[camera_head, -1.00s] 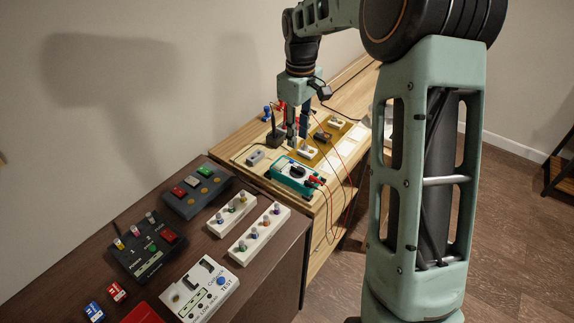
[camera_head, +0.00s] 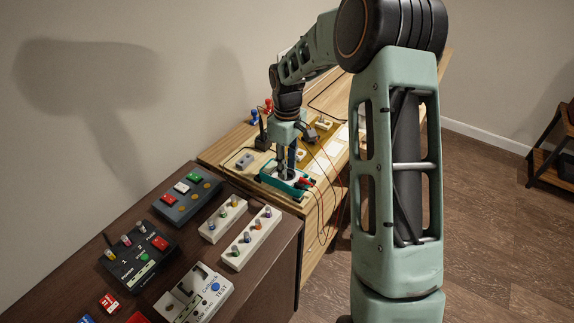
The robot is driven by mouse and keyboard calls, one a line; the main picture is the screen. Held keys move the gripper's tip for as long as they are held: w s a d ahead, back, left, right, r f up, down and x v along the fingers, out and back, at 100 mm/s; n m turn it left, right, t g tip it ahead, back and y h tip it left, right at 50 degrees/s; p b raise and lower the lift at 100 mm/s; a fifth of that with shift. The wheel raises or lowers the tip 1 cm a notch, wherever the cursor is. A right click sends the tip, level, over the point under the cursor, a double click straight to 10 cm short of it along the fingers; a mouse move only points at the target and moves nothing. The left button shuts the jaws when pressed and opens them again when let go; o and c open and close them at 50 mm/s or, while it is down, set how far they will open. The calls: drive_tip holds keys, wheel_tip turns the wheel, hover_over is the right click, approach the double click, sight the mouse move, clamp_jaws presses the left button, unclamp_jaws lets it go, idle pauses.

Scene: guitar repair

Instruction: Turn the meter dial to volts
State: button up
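The meter (camera_head: 297,191) is a small teal-edged box lying on the light wooden bench, with red leads plugged in at its right end. My gripper (camera_head: 286,172) points straight down over the meter, with its fingertips at or just above the meter's face. The dial is mostly hidden behind the fingers, so its setting does not show. Whether the fingers touch the dial, and how far apart they are, is too small to tell.
Thin red wires (camera_head: 318,205) hang from the meter over the bench's front edge. A grey block (camera_head: 244,161) sits left of the meter. The dark table (camera_head: 265,265) in front bears several pedals, including a white tester (camera_head: 196,293). A white block (camera_head: 323,123) lies behind.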

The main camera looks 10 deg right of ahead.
clamp_jaws()
idle(0.5)
drive_tip(key=m+b, duration=0.1)
drive_tip(key=m, duration=0.1)
drive_tip(key=shift+f+m, duration=0.1)
drive_tip(key=shift+m, duration=0.3)
drive_tip(key=shift+m+b, duration=0.55)
drive_tip(key=shift+m, duration=1.45)
unclamp_jaws()
